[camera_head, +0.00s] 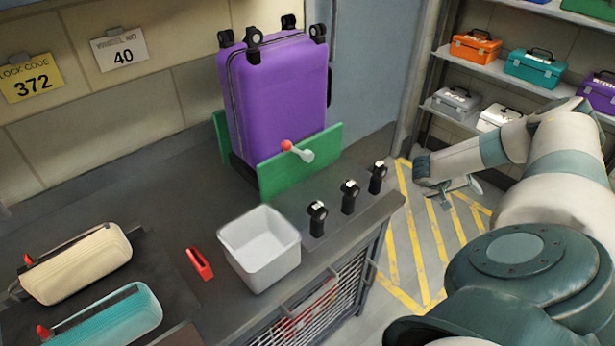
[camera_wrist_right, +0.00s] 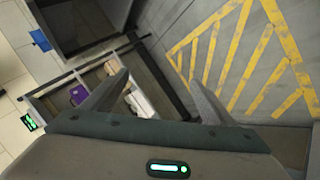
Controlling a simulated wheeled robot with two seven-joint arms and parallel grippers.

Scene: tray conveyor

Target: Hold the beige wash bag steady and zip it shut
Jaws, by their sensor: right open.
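The beige wash bag (camera_head: 80,268) lies at the left of the dark counter, on a dark mat. A dark zip line runs along its top edge, with a red pull (camera_head: 27,259) at its left end. I cannot tell how far the zip is open. My right gripper (camera_head: 462,187) is open and empty, well to the right of the counter above the striped floor. Its two fingers also show in the right wrist view (camera_wrist_right: 155,95), with nothing between them. My left gripper is in neither view.
A teal bag (camera_head: 110,320) with a red pull lies in front of the beige one. A red clip-like object (camera_head: 200,263), a white bin (camera_head: 262,262) and several black knobs (camera_head: 348,197) stand rightward. A purple suitcase (camera_head: 285,100) sits in a green holder (camera_head: 300,165) behind.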

